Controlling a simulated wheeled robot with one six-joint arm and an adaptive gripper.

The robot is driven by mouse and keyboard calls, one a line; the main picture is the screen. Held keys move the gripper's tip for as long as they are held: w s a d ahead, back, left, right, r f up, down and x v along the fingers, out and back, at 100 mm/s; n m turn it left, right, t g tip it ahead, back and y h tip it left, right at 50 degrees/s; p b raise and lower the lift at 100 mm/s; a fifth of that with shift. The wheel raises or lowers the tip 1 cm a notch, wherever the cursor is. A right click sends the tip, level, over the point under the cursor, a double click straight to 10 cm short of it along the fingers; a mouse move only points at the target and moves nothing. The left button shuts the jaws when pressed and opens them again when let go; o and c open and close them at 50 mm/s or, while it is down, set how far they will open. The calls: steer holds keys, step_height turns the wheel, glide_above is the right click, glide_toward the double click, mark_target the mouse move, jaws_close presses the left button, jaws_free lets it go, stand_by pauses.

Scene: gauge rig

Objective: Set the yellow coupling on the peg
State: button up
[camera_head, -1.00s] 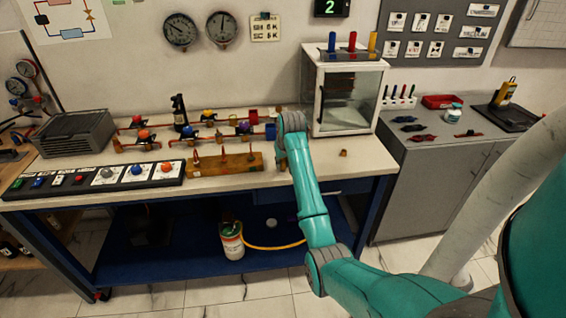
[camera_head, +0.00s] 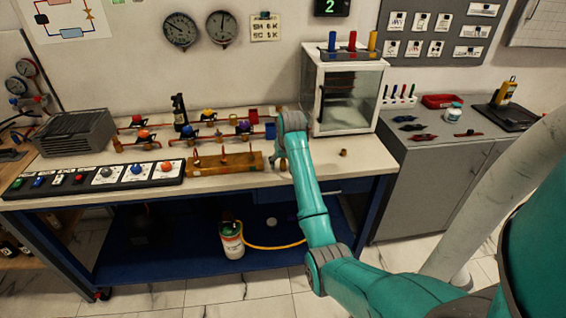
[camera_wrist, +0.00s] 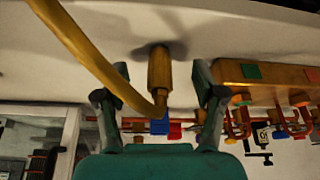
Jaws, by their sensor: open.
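The yellow coupling (camera_wrist: 158,72) appears to be the brass-yellow cylinder standing on the pale bench top in the wrist view, with a yellow hose (camera_wrist: 85,45) curving to its end. My gripper (camera_wrist: 160,80) is open, with one finger on each side of the coupling and visible gaps to both. In the head view my gripper (camera_head: 277,160) is small and mostly hidden by my wrist. A wooden block (camera_head: 215,182) with several short upright pegs (camera_head: 223,157) stands just left of it. I cannot tell which one is the task's peg.
Red pipe fittings and valves (camera_head: 207,117) stand behind the block, beside a blue cup (camera_head: 270,131). A switch panel (camera_head: 95,178) lies left. A glass-fronted cabinet (camera_head: 348,100) stands right. A small brass piece (camera_head: 343,152) sits on otherwise clear bench at right.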

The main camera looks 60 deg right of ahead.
steer(key=v, duration=0.7)
steer(key=shift+r, duration=0.2)
steer(key=shift+s, duration=0.1)
